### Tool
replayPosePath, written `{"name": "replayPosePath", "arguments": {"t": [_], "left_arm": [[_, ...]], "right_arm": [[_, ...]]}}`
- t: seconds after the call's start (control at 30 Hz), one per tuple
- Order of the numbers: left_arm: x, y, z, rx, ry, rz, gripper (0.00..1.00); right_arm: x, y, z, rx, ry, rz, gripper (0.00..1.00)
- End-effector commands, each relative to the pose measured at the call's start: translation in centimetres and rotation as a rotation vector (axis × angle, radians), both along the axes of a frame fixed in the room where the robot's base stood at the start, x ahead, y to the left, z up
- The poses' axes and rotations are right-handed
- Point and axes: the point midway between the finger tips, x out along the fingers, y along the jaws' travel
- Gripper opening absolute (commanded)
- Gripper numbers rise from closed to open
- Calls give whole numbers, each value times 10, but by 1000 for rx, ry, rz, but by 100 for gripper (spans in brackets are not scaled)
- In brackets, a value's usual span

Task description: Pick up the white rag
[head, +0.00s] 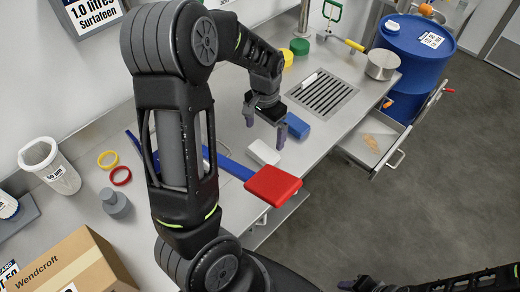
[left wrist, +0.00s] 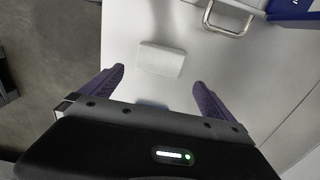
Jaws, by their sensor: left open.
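The white rag (head: 263,152) is a small, flat, pale rectangle lying on the steel counter (head: 225,125). In the left wrist view the rag (left wrist: 160,60) lies just beyond the fingertips, near the middle between them. My left gripper (head: 265,127) is open and empty above the counter, close to the rag on its far side in the head view. Its two purple fingers show apart in the left wrist view (left wrist: 159,77). My right gripper (head: 365,284) shows only in part at the bottom edge of the head view, and its jaws are unclear.
A red block (head: 272,186) lies at the counter's front edge, close to the rag. A blue block (head: 297,126) sits to the right, near a drain grate (head: 323,93). An open drawer (head: 372,138) juts out below, beside a blue barrel (head: 412,58).

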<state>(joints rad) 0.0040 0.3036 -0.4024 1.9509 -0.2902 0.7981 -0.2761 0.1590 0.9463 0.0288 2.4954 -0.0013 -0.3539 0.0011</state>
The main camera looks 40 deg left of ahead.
Motion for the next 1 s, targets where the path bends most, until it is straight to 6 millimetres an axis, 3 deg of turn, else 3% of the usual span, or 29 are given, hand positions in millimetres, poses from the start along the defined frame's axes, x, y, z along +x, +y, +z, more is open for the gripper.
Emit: {"name": "replayPosePath", "arguments": {"t": [0.37,0.73,1.0], "left_arm": [[-1,0,-25,0,2,-1,100],[-1,0,-29,0,2,0,100],[-5,-1,-65,0,5,1,100]], "right_arm": [[0,0,2,0,0,1,36],[0,0,3,0,0,0,36],[-1,0,10,-2,3,0,36]]}}
